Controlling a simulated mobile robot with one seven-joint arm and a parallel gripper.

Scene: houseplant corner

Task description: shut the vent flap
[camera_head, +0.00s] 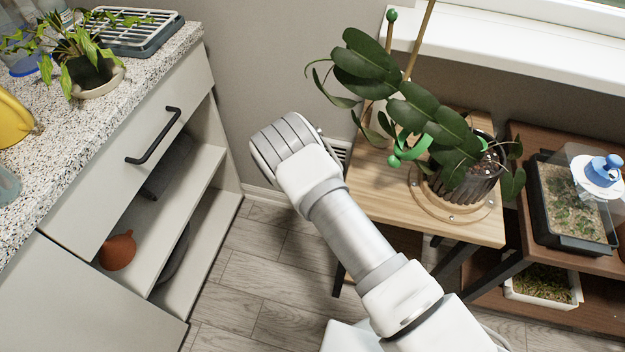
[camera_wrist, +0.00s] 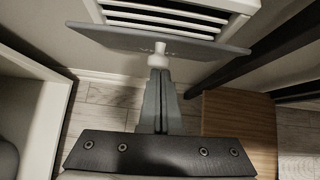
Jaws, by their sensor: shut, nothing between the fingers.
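The vent (camera_wrist: 180,17) with white slats is low on the wall at the top of the wrist view. Its grey flap (camera_wrist: 110,38) stands out from the slats and leaves them uncovered, so it is open. The flap carries small lettering and a pale knob (camera_wrist: 125,67) at its middle. My gripper (camera_wrist: 158,74) is shut and empty, its fingertips at the knob; I cannot tell whether they touch it. In the head view only a bit of the vent (camera_head: 341,150) shows beside my arm; the flap and my fingers are hidden there.
A wooden plant stand (camera_head: 385,190) with a leafy potted plant (camera_head: 470,175) is right of my arm. A cabinet (camera_head: 130,170) with open shelves is at left. A dark shelf (camera_head: 530,265) with trays stands far right. Floor (camera_head: 260,270) between cabinet and stand is clear.

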